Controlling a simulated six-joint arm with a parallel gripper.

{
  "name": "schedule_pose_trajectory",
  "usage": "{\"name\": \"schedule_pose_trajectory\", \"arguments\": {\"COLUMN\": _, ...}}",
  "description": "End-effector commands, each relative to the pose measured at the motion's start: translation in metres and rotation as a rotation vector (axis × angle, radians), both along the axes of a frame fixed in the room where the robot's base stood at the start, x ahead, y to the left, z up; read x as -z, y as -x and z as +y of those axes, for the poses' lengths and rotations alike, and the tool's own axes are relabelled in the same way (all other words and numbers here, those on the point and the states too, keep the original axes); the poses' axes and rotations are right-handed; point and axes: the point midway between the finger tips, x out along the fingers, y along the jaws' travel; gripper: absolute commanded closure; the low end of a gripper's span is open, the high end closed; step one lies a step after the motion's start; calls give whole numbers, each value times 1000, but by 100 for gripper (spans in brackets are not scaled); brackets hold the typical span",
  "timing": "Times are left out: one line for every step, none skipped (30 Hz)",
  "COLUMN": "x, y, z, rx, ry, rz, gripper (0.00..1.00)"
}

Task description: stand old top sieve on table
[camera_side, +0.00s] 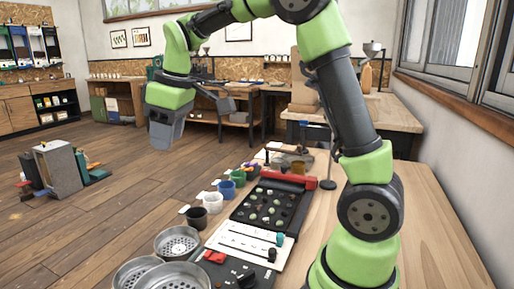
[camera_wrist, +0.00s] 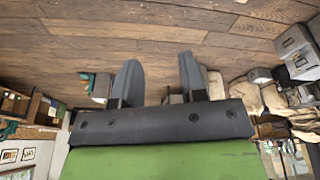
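Round metal sieves sit at the front left of the table in the side view. One sieve (camera_side: 178,242) lies behind, showing a perforated bottom. A second sieve (camera_side: 135,272) and a third sieve (camera_side: 178,278) are in front, partly cut off by the frame's lower edge. I cannot tell which is the old top sieve. My gripper (camera_side: 163,143) is raised high, to the left of the table and far above the sieves. In the wrist view, my gripper (camera_wrist: 158,62) has its two fingers apart with nothing between them. No sieve shows in the wrist view.
A black tray (camera_side: 249,212) with several small round items lies mid-table. Coloured cups (camera_side: 213,202) line the table's left edge. A white board (camera_side: 240,236), a red block (camera_side: 214,256) and a thin stand (camera_side: 328,184) are nearby. The table's right side (camera_side: 440,240) is clear.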

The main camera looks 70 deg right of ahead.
Motion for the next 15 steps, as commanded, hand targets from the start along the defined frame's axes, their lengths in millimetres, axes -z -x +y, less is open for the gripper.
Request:
{"name": "schedule_pose_trajectory", "arguments": {"x": -16, "y": 20, "z": 9, "rx": 50, "ry": -23, "rz": -37, "gripper": 61}}
{"name": "schedule_pose_trajectory", "arguments": {"x": -22, "y": 31, "z": 13, "rx": 84, "ry": -40, "rz": -56, "gripper": 61}}
{"name": "schedule_pose_trajectory", "arguments": {"x": -30, "y": 46, "z": 18, "rx": 129, "ry": -63, "rz": -79, "gripper": 61}}
{"name": "schedule_pose_trajectory", "arguments": {"x": -34, "y": 58, "z": 22, "rx": 164, "ry": -82, "rz": -97, "gripper": 61}}
{"name": "schedule_pose_trajectory", "arguments": {"x": -38, "y": 69, "z": 26, "rx": 196, "ry": -102, "rz": -114, "gripper": 61}}
{"name": "schedule_pose_trajectory", "arguments": {"x": -42, "y": 85, "z": 31, "rx": 241, "ry": -130, "rz": -137, "gripper": 61}}
{"name": "schedule_pose_trajectory", "arguments": {"x": -43, "y": 97, "z": 34, "rx": 275, "ry": -152, "rz": -152, "gripper": 61}}
{"name": "schedule_pose_trajectory", "arguments": {"x": -44, "y": 109, "z": 37, "rx": 307, "ry": -174, "rz": -167, "gripper": 61}}
{"name": "schedule_pose_trajectory", "arguments": {"x": -44, "y": 124, "z": 41, "rx": 350, "ry": -205, "rz": -187, "gripper": 61}}
{"name": "schedule_pose_trajectory", "arguments": {"x": -43, "y": 135, "z": 44, "rx": 380, "ry": -227, "rz": -199, "gripper": 61}}
{"name": "schedule_pose_trajectory", "arguments": {"x": -42, "y": 145, "z": 46, "rx": 410, "ry": -251, "rz": -213, "gripper": 61}}
{"name": "schedule_pose_trajectory", "arguments": {"x": -39, "y": 157, "z": 49, "rx": 446, "ry": -279, "rz": -227, "gripper": 61}}
{"name": "schedule_pose_trajectory", "arguments": {"x": -37, "y": 165, "z": 50, "rx": 471, "ry": -299, "rz": -237, "gripper": 61}}
{"name": "schedule_pose_trajectory", "arguments": {"x": -34, "y": 173, "z": 52, "rx": 493, "ry": -319, "rz": -243, "gripper": 61}}
{"name": "schedule_pose_trajectory", "arguments": {"x": -31, "y": 181, "z": 53, "rx": 520, "ry": -342, "rz": -253, "gripper": 61}}
